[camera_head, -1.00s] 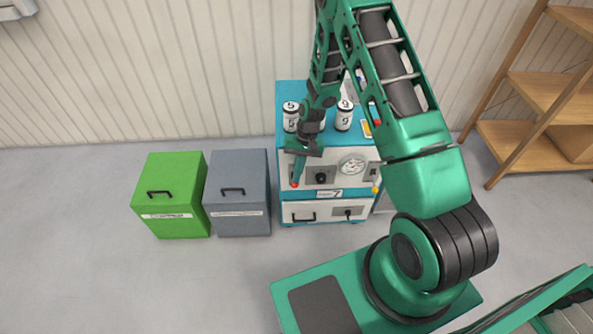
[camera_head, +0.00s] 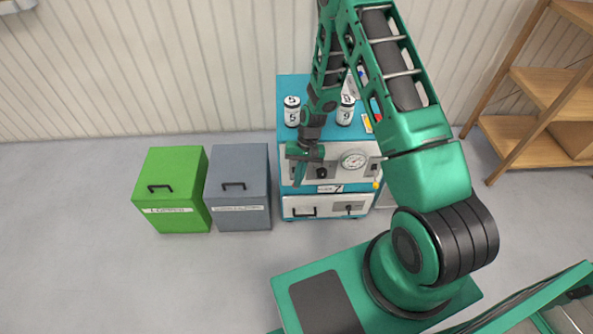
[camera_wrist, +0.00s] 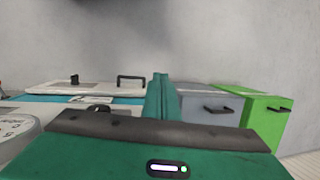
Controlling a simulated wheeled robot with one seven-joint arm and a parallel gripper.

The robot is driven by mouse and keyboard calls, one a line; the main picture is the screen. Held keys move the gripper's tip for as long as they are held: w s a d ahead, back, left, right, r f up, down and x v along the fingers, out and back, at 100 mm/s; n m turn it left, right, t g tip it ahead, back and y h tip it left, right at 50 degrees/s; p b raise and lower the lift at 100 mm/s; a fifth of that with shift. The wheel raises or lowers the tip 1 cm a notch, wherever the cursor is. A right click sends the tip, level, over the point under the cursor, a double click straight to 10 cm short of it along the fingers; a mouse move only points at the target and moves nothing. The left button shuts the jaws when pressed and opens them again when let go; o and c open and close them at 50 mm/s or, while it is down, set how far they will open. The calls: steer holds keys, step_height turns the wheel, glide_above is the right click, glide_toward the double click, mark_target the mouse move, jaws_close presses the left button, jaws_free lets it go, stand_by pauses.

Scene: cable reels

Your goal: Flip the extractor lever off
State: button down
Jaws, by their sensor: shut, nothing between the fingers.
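A teal and white machine (camera_head: 333,188) stands against the wall, with a round gauge (camera_head: 354,160) and dark controls on its front. A small yellow-tipped lever (camera_head: 377,184) is at the right of the front. I cannot read which control is marked extractor. My gripper (camera_head: 297,182) is shut and empty at the left part of the front, pointing down, and hides part of the panel there. In the wrist view, my shut fingers (camera_wrist: 161,97) stand before the machine's lower panel, with the gauge (camera_wrist: 15,135) at the left edge. No contact can be made out.
White numbered cans (camera_head: 292,111) stand on top of the machine. A grey bin (camera_head: 239,190) and a green bin (camera_head: 172,190) stand to its left. A wooden shelf (camera_head: 535,95) is at the right. A drawer handle (camera_wrist: 131,79) and black knob (camera_wrist: 74,79) stick out below.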

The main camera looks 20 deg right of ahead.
steer(key=shift+s+f, duration=0.1)
steer(key=shift+f, duration=0.35)
steer(key=shift+r, duration=0.2)
steer(key=shift+r, duration=0.65)
steer(key=s+r, duration=0.8)
steer(key=r, duration=0.3)
steer(key=shift+s, duration=0.2)
